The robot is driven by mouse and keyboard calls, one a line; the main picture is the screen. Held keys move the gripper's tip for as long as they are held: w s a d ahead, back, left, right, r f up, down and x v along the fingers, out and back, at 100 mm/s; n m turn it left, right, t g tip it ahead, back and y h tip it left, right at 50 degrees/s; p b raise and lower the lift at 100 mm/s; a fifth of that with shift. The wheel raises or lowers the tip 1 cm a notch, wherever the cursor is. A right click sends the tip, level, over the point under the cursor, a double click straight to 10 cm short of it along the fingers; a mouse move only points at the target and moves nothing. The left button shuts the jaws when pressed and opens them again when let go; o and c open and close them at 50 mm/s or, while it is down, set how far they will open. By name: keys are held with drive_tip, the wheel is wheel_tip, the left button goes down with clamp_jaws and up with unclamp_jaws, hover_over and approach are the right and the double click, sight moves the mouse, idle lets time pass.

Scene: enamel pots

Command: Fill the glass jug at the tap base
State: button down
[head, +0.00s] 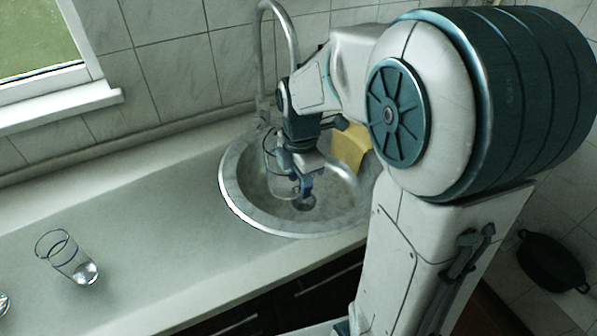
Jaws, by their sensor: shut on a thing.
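My gripper (304,187) is down over the round sink (232,190), shut on what looks like the clear glass jug (272,157). The jug's outline is faint and partly hidden by my gripper and wrist. Its lower end and any water in it cannot be made out. The tap (261,60) rises at the back of the sink, its curved spout arching above my wrist. My arm hides part of the tap's spout and the sink's right side.
A yellow thing (350,147) shows at the sink's back right. A black pan (552,262) is low at the right. A tiled wall stands behind.

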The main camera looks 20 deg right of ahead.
drive_tip(key=shift+w+n, duration=0.1)
drive_tip(key=shift+n, duration=0.2)
drive_tip(key=w+d+p, duration=0.3)
drive_tip(key=w+d, duration=0.3)
drive_tip(key=w, duration=0.6)
drive_tip(key=shift+w, duration=0.1)
idle(6.4)
